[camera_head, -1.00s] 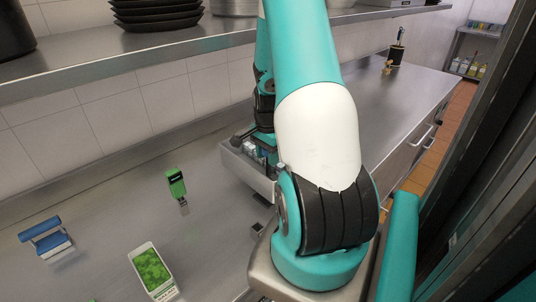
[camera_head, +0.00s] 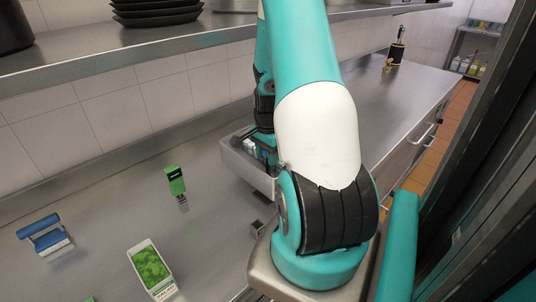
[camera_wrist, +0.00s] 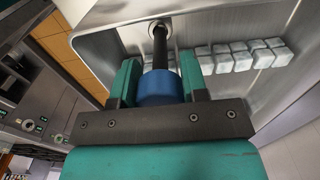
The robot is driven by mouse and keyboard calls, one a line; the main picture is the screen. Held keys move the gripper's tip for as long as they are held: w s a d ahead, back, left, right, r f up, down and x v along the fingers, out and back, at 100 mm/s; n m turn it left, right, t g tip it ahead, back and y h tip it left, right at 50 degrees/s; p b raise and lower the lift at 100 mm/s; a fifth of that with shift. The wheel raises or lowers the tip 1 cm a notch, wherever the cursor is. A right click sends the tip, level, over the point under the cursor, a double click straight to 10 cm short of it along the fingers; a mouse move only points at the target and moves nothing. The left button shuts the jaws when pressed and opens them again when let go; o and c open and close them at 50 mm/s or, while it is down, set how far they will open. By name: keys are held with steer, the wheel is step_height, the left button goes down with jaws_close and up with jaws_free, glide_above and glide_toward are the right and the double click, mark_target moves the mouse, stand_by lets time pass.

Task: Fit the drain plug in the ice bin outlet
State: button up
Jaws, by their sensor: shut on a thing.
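My gripper (camera_wrist: 160,82) is shut on the blue head of the drain plug (camera_wrist: 160,88) in the wrist view. A black stem runs from the blue head toward a round metal outlet ring (camera_wrist: 151,22) in the wall of the ice bin. The stem's far end overlaps the ring; I cannot tell whether it is inside or just in front. In the head view the ice bin (camera_head: 246,170) stands on the counter, partly behind my arm. The gripper and plug are not clear there.
Several ice cubes (camera_wrist: 240,58) sit in the bin beside the plug. On the counter (camera_head: 100,220) lie a blue-handled tool (camera_head: 45,235), a green-and-white carton (camera_head: 150,268) and a green-handled tool (camera_head: 175,182). A shelf with black plates (camera_head: 157,14) hangs above.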

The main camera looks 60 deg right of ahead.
steer(key=shift+f+b, duration=0.6)
steer(key=shift+f, duration=0.3)
steer(key=o, duration=1)
step_height(320, 180, up, 18)
steer(key=b, duration=0.3)
steer(key=shift+f, duration=0.25)
